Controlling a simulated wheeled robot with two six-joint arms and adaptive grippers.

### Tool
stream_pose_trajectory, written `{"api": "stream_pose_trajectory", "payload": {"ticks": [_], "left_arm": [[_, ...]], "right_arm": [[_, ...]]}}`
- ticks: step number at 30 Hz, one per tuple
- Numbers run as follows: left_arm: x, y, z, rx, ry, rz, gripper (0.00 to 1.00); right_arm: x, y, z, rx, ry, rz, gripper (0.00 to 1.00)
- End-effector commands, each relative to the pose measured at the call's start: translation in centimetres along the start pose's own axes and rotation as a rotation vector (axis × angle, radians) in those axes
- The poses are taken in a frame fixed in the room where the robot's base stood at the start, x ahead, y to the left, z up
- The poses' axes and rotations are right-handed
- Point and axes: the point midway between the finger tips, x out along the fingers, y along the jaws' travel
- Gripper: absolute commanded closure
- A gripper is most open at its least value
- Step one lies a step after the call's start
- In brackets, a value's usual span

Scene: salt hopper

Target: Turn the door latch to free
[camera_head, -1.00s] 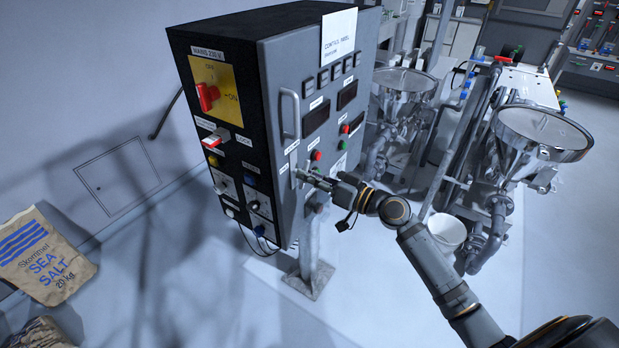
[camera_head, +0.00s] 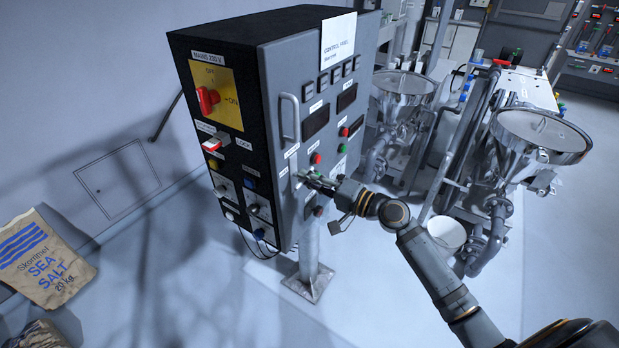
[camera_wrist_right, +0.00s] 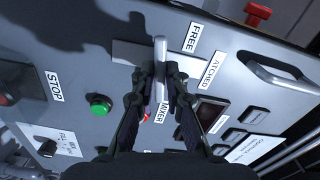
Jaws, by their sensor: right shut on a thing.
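The door latch is a small pale lever (camera_wrist_right: 160,58) on a light plate (camera_wrist_right: 125,54) on the grey cabinet door (camera_head: 297,215). My right gripper (camera_wrist_right: 163,75) is shut on the lever, one finger on each side of it. In the head view the right gripper (camera_head: 308,180) meets the door below its bar handle (camera_head: 289,117). In the wrist view a FREE label (camera_wrist_right: 192,37) and a partly covered LATCHED label (camera_wrist_right: 212,71) lie right of the lever. Whether the lever lines up with either label I cannot tell. My left gripper is not in view.
A green button (camera_wrist_right: 100,104) and red buttons sit near the gripper on the door. The cabinet's side carries a red mains switch (camera_head: 208,97). Steel hoppers (camera_head: 541,135) stand right of the cabinet. A salt sack (camera_head: 44,258) lies at the left. The floor in front is clear.

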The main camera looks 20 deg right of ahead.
Motion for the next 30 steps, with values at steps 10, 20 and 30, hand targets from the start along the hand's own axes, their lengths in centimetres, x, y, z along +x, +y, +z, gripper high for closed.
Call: {"api": "stream_pose_trajectory", "payload": {"ticks": [10,20,30], "left_arm": [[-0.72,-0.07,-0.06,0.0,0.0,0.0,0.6],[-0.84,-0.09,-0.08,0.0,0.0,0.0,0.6],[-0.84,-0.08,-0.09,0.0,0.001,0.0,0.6]], "right_arm": [[0.02,-0.09,-0.05,0.177,0.001,-0.002,1.0],[0.03,-0.04,-0.03,0.229,0.001,-0.002,1.0],[0.03,-0.02,-0.04,0.229,0.001,-0.002,1.0]]}}
